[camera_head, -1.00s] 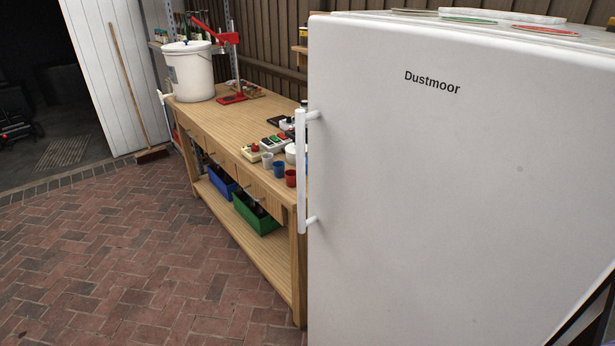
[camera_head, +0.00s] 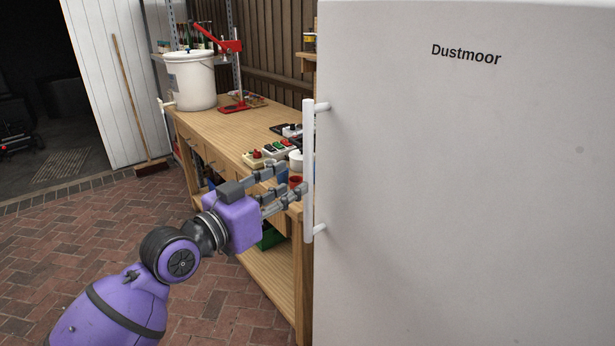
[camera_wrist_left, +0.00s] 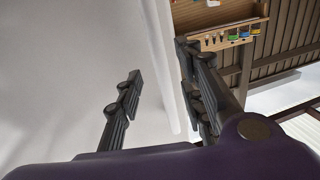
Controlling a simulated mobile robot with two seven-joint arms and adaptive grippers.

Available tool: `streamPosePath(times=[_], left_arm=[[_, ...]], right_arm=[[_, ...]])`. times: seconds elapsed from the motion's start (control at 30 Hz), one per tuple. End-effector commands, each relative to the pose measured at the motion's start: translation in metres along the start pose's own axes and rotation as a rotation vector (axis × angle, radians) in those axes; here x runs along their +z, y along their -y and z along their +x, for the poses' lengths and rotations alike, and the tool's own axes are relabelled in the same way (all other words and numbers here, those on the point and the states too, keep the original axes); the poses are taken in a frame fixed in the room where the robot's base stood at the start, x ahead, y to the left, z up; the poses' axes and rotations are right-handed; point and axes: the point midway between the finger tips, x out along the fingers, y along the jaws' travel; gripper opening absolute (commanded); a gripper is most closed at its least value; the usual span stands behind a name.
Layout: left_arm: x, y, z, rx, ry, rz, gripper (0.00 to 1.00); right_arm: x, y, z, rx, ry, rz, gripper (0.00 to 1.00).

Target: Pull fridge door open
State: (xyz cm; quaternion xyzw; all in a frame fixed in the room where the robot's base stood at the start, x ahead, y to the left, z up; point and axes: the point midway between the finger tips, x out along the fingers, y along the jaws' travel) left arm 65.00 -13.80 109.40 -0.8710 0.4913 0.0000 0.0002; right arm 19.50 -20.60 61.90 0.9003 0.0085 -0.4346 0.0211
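The white fridge marked "Dustmoor" fills the right of the head view, and its door (camera_head: 450,180) looks shut. Its upright white bar handle (camera_head: 308,170) runs along the door's left edge. My left gripper (camera_head: 292,177) is open and empty, just left of the handle's middle, with its fingertips pointing toward it. In the left wrist view the open fingers (camera_wrist_left: 158,64) stand apart, with the white door (camera_wrist_left: 60,80) at left. My right gripper is out of view.
A wooden workbench (camera_head: 226,128) stands just left of the fridge, close behind my left gripper. It holds a white bucket (camera_head: 192,82), a red capping press (camera_head: 236,75) and small cups. A broom (camera_head: 130,95) leans at the back. The brick floor (camera_head: 60,235) at left is clear.

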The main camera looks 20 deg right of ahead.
Motion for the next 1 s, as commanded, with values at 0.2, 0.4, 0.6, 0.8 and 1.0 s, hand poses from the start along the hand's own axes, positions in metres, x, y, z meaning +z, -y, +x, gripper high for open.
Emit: streamPosePath(times=[0.2,0.4,0.6,0.8,1.0], left_arm=[[-0.003,0.000,0.036,-0.001,-0.003,-0.001,0.36],[-0.001,-0.001,0.061,0.000,-0.001,0.000,0.36],[0.000,0.000,0.068,-0.002,-0.001,-0.001,0.36],[0.000,0.000,0.068,-0.002,-0.001,0.000,0.33],[0.000,0.000,0.068,-0.002,-0.001,0.000,0.07]], right_arm=[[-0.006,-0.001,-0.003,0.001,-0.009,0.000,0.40],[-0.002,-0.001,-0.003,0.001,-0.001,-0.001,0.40],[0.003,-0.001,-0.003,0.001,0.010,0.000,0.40],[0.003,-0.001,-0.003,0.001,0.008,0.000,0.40],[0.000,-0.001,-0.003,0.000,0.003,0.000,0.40]])
